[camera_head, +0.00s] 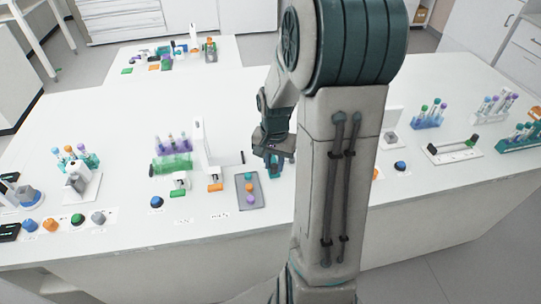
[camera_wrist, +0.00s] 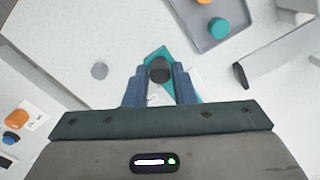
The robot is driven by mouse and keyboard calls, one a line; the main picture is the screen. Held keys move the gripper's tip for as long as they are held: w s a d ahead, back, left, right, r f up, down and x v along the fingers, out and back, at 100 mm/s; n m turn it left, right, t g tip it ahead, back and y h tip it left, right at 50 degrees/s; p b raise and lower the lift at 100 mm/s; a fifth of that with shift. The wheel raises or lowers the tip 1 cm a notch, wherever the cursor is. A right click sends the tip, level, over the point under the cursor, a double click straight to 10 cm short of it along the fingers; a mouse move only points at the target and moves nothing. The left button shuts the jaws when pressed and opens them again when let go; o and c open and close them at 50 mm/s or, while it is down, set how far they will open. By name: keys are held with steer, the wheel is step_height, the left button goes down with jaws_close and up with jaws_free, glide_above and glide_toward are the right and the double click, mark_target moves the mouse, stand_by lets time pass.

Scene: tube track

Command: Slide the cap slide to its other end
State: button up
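My gripper (camera_wrist: 160,72) points down at the table, with its two blue-grey fingers on either side of a dark round cap (camera_wrist: 160,68). Both fingertips appear to press on the cap's sides. The cap sits over a teal strip (camera_wrist: 153,53), which I take to be the cap slide. The strip runs diagonally under the gripper and is partly hidden by the fingers and palm. In the head view my gripper (camera_head: 273,152) is low over the table, just right of a grey tray, with teal showing below it.
The grey tray (camera_head: 241,203) with coloured caps lies just left of my gripper. A white device (camera_head: 203,150) and a tube rack (camera_head: 172,162) stand further left. A dark-tipped bar (camera_wrist: 245,74) lies to the right in the wrist view.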

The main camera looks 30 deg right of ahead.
steer(key=shift+c, duration=1.4)
steer(key=shift+w+d, duration=0.25)
steer(key=shift+w, duration=0.65)
steer(key=shift+w+d, duration=0.3)
steer(key=shift+w, duration=0.55)
steer(key=shift+w+d, duration=0.25)
steer(key=shift+w, duration=0.65)
steer(key=o, duration=0.6)
steer(key=shift+r, duration=0.15)
step_height(320, 180, up, 5)
steer(key=p, duration=0.3)
steer(key=shift+f+p, duration=0.2)
steer(key=shift+p, duration=0.1)
steer(key=shift+r, duration=0.1)
